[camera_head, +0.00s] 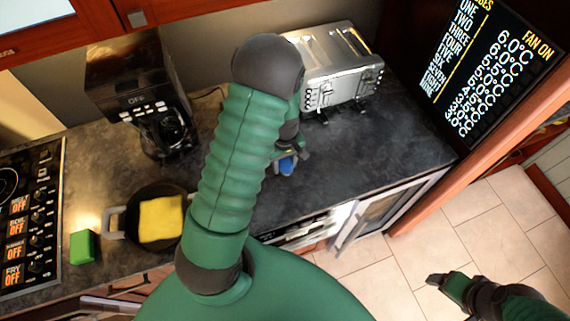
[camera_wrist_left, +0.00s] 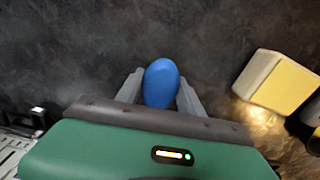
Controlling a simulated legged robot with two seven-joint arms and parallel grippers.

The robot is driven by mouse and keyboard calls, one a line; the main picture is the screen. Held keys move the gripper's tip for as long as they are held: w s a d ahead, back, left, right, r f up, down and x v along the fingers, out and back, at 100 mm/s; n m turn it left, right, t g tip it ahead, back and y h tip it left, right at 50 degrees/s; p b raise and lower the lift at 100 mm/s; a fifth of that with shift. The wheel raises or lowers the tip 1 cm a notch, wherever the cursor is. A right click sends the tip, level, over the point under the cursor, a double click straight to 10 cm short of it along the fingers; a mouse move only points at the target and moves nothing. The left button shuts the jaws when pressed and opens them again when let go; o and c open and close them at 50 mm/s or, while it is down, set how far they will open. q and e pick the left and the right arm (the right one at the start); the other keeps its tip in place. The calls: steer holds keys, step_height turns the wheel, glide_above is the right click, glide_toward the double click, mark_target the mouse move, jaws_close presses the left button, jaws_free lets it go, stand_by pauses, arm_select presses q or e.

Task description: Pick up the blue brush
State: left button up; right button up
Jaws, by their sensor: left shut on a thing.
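The blue brush (camera_head: 287,166) is on or just above the dark countertop, partly hidden by my left arm in the head view. In the left wrist view its rounded blue end (camera_wrist_left: 161,83) sits between the two grey fingers. My left gripper (camera_wrist_left: 161,92) is shut on it. In the head view the left gripper (camera_head: 290,154) shows just beyond my green arm. I cannot tell whether the brush touches the counter. My right gripper (camera_head: 436,281) is at the lower right, over the tiled floor, away from the brush. Its finger opening is unclear.
A silver toaster (camera_head: 340,68) stands behind the left gripper. The counter (camera_head: 400,145) on the right is clear.

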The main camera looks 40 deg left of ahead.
mark_target(285, 161)
arm_select(q)
jaws_close()
steer(key=shift+r, duration=0.15)
steer(key=shift+w+a+r, duration=0.1)
steer(key=shift+r, duration=0.25)
step_height(285, 161, up, 2)
steer(key=shift+r+b, duration=0.1)
steer(key=shift+b, duration=0.3)
steer(key=s+d, duration=0.2)
steer(key=d, duration=0.2)
steer(key=s+d+r, duration=0.1)
steer(key=s+d, duration=0.2)
steer(key=d, duration=0.1)
steer(key=s+d+b, duration=0.1)
steer(key=s+d, duration=0.2)
steer(key=d, duration=0.1)
steer(key=shift+s+d+r, duration=0.15)
steer(key=shift+d+r, duration=0.15)
steer(key=shift+r, duration=0.1)
steer(key=shift+s+d, duration=0.35)
steer(key=shift+d, duration=0.1)
